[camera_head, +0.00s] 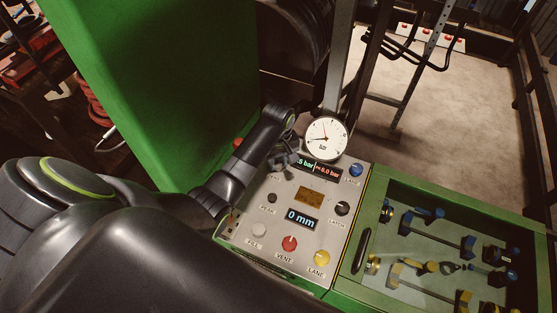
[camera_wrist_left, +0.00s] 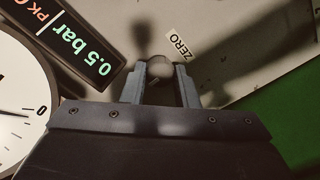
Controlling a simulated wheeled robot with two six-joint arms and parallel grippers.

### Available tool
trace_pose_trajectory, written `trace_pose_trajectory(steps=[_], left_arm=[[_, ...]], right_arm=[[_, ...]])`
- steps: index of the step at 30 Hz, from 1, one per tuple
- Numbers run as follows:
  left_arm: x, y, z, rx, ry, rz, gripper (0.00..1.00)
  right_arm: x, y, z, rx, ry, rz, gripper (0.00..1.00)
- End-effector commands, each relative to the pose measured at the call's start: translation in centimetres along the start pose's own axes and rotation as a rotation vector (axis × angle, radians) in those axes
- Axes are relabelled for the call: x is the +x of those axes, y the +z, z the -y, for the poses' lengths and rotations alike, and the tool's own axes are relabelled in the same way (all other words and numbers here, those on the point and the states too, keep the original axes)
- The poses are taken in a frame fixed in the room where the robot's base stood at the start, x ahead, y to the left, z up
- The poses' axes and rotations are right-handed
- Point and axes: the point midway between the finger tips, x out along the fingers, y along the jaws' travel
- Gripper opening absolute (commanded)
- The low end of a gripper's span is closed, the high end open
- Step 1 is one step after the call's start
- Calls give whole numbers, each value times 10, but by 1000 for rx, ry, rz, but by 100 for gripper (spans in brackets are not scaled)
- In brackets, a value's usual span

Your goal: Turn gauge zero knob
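The pale, round gauge zero knob (camera_wrist_left: 160,67) shows in the left wrist view beside its ZERO label (camera_wrist_left: 180,45). My left gripper (camera_wrist_left: 160,76) has its two fingers apart, one on each side of the knob. Little or no gap shows between fingers and knob, and I cannot tell if they press on it. In the head view my left gripper (camera_head: 285,160) is at the upper left of the panel, below the gauge, and hides the knob. The round white gauge (camera_head: 325,138) stands at the panel's top edge. My right gripper is not in view.
The control panel (camera_head: 262,215) carries a display reading 0 mm (camera_head: 302,218), a red VENT button (camera_head: 289,243), a yellow button (camera_head: 321,258) and a black LATCH knob (camera_head: 342,208). A green tray (camera_head: 380,297) with tools lies to the right. A tall green housing (camera_head: 165,85) stands behind my arm.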

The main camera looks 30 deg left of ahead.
Motion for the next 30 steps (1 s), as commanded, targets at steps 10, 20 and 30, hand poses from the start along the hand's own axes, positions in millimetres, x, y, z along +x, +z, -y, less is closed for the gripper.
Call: trace_pose_trajectory(steps=[10,20,30], left_arm=[[0,-1,0,-30,0,-2,4],[0,-1,0,-223,0,-3,4],[0,-2,1,-443,0,-4,4]], right_arm=[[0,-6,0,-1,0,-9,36],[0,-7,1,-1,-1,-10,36],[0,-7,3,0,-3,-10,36]])
